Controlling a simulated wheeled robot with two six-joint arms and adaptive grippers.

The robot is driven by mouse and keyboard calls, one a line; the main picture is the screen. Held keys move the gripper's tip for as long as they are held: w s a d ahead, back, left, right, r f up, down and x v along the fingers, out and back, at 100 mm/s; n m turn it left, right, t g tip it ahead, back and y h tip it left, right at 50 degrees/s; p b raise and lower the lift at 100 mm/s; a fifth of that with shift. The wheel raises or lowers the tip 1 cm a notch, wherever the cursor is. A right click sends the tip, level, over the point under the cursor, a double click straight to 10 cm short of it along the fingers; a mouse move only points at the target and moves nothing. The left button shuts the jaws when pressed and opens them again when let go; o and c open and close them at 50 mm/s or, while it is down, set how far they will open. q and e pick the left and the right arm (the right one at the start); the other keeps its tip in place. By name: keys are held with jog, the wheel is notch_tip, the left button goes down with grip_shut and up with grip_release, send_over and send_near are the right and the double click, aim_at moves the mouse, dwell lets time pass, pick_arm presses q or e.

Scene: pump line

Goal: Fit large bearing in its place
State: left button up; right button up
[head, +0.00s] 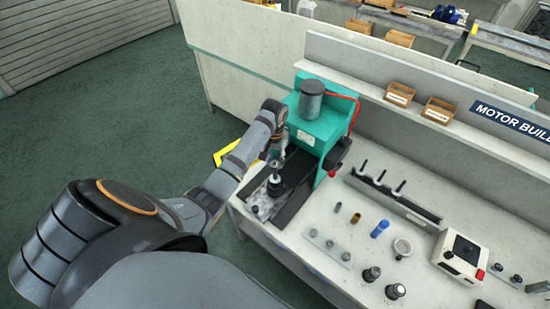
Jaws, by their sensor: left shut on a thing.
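My left gripper (277,152) reaches over the bed of the teal press (318,125) and points down. It is shut on a small part, most likely the large bearing, which the fingers mostly hide. Just below the fingers a pale upright shaft-like piece (276,167) rises from a dark round part (275,187) on the press bed. I cannot tell whether the held part touches the shaft or is around it. The press ram cylinder (311,98) stands above and behind. My right gripper is not in view.
The press's dark lever (340,152) sticks out at its right side. Wooden bins (399,94) line the back ledge.

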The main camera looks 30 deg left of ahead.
pick_arm(q)
jog(key=shift+f, duration=0.65)
jog(key=shift+f, duration=0.25)
dwell(0.8)
jog(key=shift+f+b, duration=0.75)
jog(key=shift+f, duration=1.15)
jog(key=o, duration=0.9)
jog(key=shift+o, duration=0.5)
jog(key=shift+o, duration=0.9)
